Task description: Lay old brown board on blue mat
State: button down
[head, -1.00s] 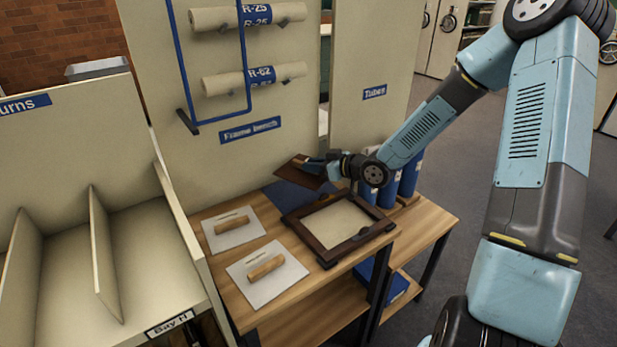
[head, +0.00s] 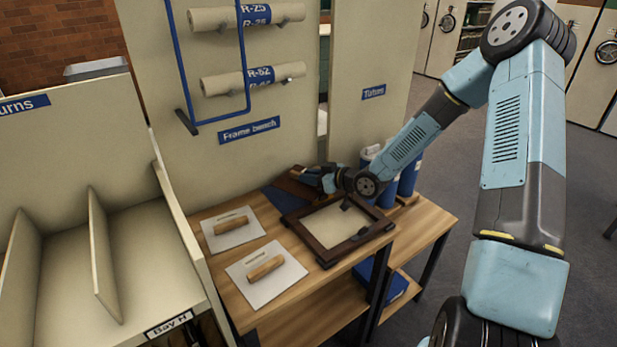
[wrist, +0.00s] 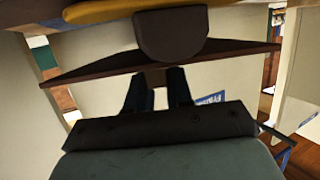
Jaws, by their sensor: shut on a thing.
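The old brown board (head: 297,171) shows in the head view as a small brown patch at my gripper (head: 312,177), over the back of the bench. In the wrist view the board (wrist: 95,71) is a dark brown strip across the picture, seen nearly edge-on. My gripper (wrist: 160,80) is shut on it. The blue mat (head: 284,197) lies on the bench below, behind the frame, partly hidden by the gripper and board. Whether the board touches the mat cannot be told.
A dark wooden frame (head: 318,249) with a cream panel lies in front of the mat. Two pale plates with wooden handles (head: 231,222) lie to the left. Blue tubes (head: 409,177) stand close at the right, and the upright back panel (head: 225,165) rises behind.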

jog(key=c, duration=1)
grip_release()
jog(key=shift+r, duration=0.1)
